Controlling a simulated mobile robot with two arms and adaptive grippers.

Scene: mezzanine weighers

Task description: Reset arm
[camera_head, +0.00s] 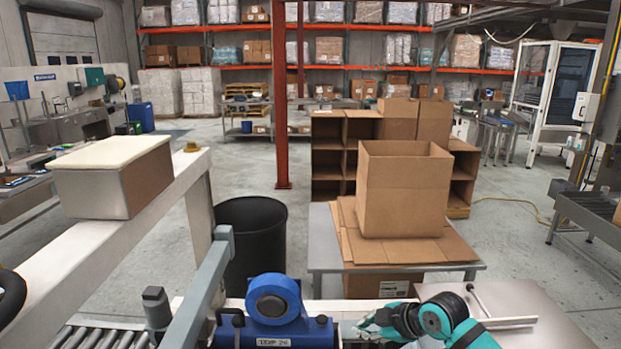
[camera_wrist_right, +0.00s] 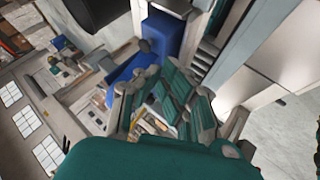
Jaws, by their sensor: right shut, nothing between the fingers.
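My right gripper (camera_head: 372,322) shows at the bottom of the head view, right of the blue motor housing (camera_head: 275,310). Its teal and grey arm comes in from the lower right. It is shut and holds nothing. In the right wrist view, the teal and grey fingers of the right gripper (camera_wrist_right: 170,92) show tilted, with a blue machine part (camera_wrist_right: 165,45) behind them. My left gripper is in neither view.
An open cardboard box (camera_head: 405,200) stands on flattened cardboard on a grey table (camera_head: 325,245). A black bin (camera_head: 250,245) stands left of it. A foam-topped box (camera_head: 110,190) sits on a white beam (camera_head: 95,240). A red post (camera_head: 282,110) rises behind. Rollers (camera_head: 100,335) lie lower left.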

